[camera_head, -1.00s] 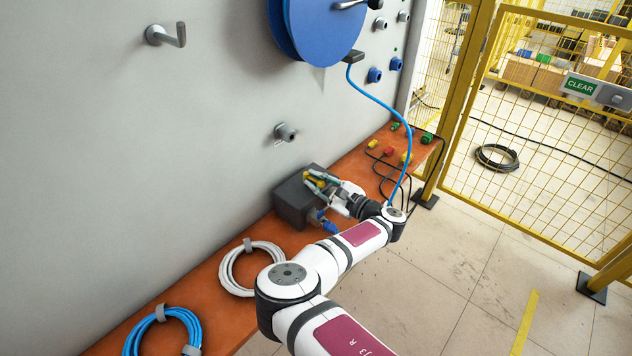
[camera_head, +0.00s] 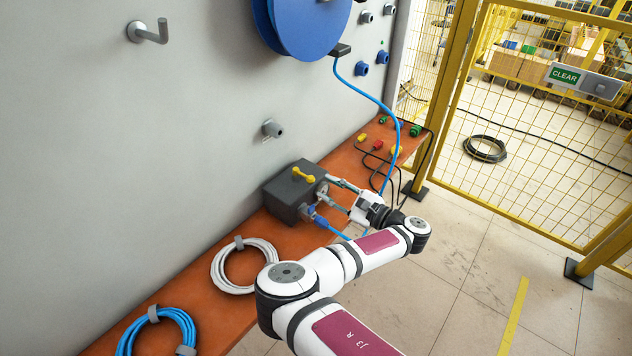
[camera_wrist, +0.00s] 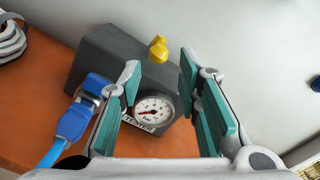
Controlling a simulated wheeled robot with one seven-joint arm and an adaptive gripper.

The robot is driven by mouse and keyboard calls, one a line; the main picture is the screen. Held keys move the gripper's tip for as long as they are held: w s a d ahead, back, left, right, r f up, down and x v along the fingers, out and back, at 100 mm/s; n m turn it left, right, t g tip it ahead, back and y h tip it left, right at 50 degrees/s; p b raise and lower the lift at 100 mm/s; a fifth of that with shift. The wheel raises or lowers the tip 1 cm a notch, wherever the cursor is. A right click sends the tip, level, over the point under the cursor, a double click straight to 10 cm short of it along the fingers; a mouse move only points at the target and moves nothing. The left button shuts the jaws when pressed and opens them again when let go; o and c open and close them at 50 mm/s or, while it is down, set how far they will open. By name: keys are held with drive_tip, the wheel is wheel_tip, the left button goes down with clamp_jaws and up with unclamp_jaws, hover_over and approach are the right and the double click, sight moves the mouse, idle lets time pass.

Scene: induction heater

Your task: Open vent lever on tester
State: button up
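The tester (camera_head: 285,197) is a dark grey box on the orange bench against the wall. Its yellow vent lever (camera_head: 303,174) lies across the top in the head view; in the wrist view the lever (camera_wrist: 158,48) shows as a yellow knob beyond the round gauge (camera_wrist: 154,108). My gripper (camera_head: 327,190) is at the tester's right side, apart from the lever. In the wrist view my gripper (camera_wrist: 160,70) is open, its teal-padded fingers spread with nothing between them. The gauge face and the lever show through the gap.
A blue hose connector (camera_wrist: 76,119) is plugged into the tester's front. A white cable coil (camera_head: 217,272) and a blue coil (camera_head: 122,341) lie left along the bench. Coloured plugs (camera_head: 377,145) with black leads lie beyond. A yellow mesh fence (camera_head: 530,150) stands right.

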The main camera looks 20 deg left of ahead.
drive_tip(key=shift+v, duration=1.5)
